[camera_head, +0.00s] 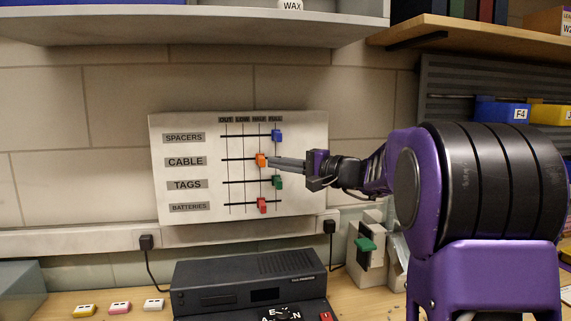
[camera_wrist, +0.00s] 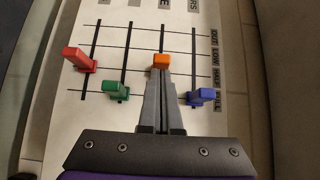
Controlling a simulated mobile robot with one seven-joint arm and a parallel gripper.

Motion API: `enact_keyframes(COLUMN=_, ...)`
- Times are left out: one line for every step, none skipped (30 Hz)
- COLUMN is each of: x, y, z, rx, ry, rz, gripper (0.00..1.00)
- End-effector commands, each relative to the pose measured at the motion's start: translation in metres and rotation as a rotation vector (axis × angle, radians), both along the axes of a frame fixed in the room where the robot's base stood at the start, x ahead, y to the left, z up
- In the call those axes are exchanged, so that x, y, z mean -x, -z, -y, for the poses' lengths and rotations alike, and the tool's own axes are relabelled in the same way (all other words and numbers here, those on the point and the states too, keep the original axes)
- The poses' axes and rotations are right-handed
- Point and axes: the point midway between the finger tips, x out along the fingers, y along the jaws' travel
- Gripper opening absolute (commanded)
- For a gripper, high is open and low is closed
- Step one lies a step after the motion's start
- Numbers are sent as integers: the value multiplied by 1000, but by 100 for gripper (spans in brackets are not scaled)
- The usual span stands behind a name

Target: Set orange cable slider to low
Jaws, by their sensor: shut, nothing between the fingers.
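The white panel (camera_head: 190,125) on the wall has horizontal slots labelled SPACERS, CABLE, TAGS and BATTERIES, crossed by lines marked OUT, LOW, HALF and FULL. The orange cable slider (camera_head: 261,160) stands at about the HALF line. My gripper (camera_head: 271,162) is shut and empty, with its tips right beside the orange knob on its FULL side. In the wrist view the closed tips (camera_wrist: 161,74) meet the lower edge of the orange knob (camera_wrist: 161,60); whether they press on it I cannot tell. The tips hide part of the slot.
The blue slider (camera_head: 277,135) and green slider (camera_head: 277,182) sit at FULL, above and below my fingers. The red slider (camera_head: 262,205) is near HALF. A black printer (camera_head: 250,280) stands below the panel, and a shelf (camera_head: 200,25) hangs above. Wall left of the panel is clear.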

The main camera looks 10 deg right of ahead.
Motion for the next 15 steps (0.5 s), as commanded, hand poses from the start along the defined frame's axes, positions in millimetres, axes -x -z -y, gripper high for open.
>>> enact_keyframes(x=0, y=0, z=0, rx=0, ry=0, rz=0, gripper=0)
enact_keyframes(x=0, y=0, z=0, rx=0, ry=0, rz=0, gripper=0)
enact_keyframes(x=0, y=0, z=0, rx=0, ry=0, rz=0, gripper=0)
enact_keyframes(x=0, y=0, z=0, rx=0, ry=0, rz=0, gripper=0)
enact_keyframes(x=0, y=0, z=0, rx=0, ry=0, rz=0, gripper=0)
enact_keyframes(x=0, y=0, z=0, rx=0, ry=-1, rz=0, gripper=0)
enact_keyframes(x=0, y=1, z=-1, rx=0, ry=-1, rz=0, gripper=0)
enact_keyframes(x=0, y=1, z=-3, rx=0, ry=-1, rz=0, gripper=0)
enact_keyframes(x=0, y=2, z=-7, rx=0, ry=-2, rz=0, gripper=0)
enact_keyframes(x=0, y=3, z=-11, rx=0, ry=-4, rz=1, gripper=0)
enact_keyframes(x=0, y=3, z=-15, rx=0, ry=-4, rz=1, gripper=0)
enact_keyframes(x=0, y=4, z=-21, rx=1, ry=-4, rz=2, gripper=0)
enact_keyframes(x=1, y=4, z=-26, rx=1, ry=-5, rz=2, gripper=0)
enact_keyframes(x=0, y=4, z=-31, rx=1, ry=-5, rz=2, gripper=0)
enact_keyframes(x=0, y=4, z=-35, rx=1, ry=-3, rz=2, gripper=0)
